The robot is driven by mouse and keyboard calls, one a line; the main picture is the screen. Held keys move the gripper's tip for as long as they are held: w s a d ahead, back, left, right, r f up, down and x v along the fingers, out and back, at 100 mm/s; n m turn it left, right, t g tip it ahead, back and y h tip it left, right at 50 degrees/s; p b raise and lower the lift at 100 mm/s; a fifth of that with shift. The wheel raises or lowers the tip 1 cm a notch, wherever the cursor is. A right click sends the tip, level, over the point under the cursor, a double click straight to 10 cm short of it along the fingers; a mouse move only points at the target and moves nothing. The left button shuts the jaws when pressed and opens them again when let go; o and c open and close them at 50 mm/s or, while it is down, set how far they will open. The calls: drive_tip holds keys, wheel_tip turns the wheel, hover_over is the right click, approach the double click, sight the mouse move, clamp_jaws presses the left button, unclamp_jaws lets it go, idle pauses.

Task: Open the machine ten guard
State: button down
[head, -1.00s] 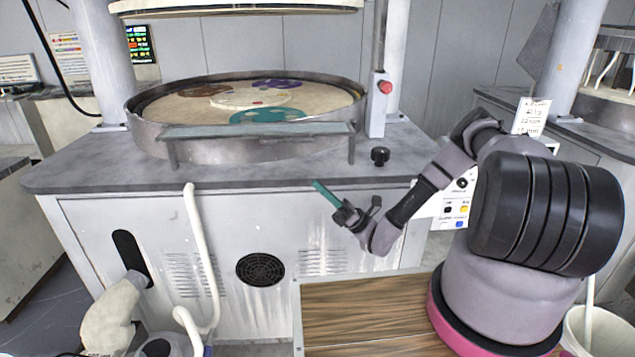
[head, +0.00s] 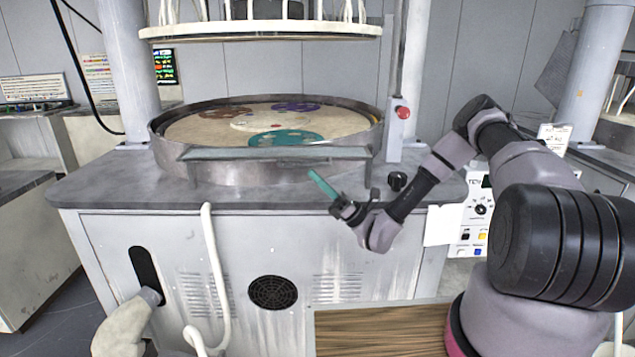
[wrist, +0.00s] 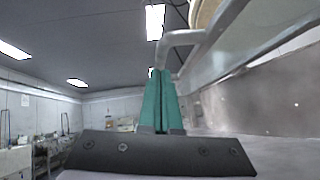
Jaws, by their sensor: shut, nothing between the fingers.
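The guard (head: 275,153) is a flat grey bar with short end legs, standing across the front of the round polishing machine's metal rim (head: 250,174). It looks lowered, spanning the rim's front. My gripper (head: 314,174), with teal fingers, is shut and empty, in front of the tabletop just below the guard's right half. It looks apart from the guard in the head view. In the wrist view the teal fingers (wrist: 161,78) stand together, pointing up, and a bent grey metal bar (wrist: 182,38) passes close beyond their tips. No machine number is readable.
A black knob (head: 397,180) and a post with a red button (head: 402,112) stand right of the guard. A control panel (head: 478,212) is at the cabinet's right. A round upper plate (head: 260,30) hangs above. A wooden surface (head: 380,331) lies low in front.

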sight(317, 165)
drive_tip(key=shift+r, duration=0.15)
wheel_tip(317, 165, up, 4)
drive_tip(key=m+t, duration=0.2)
drive_tip(key=shift+s+f+m+h, duration=0.2)
drive_tip(key=shift+m+h, duration=0.1)
drive_tip(key=shift+h, duration=0.1)
drive_tip(key=shift+w+r, duration=0.1)
drive_tip(key=shift+r, duration=0.4)
drive_tip(key=shift+f, duration=0.1)
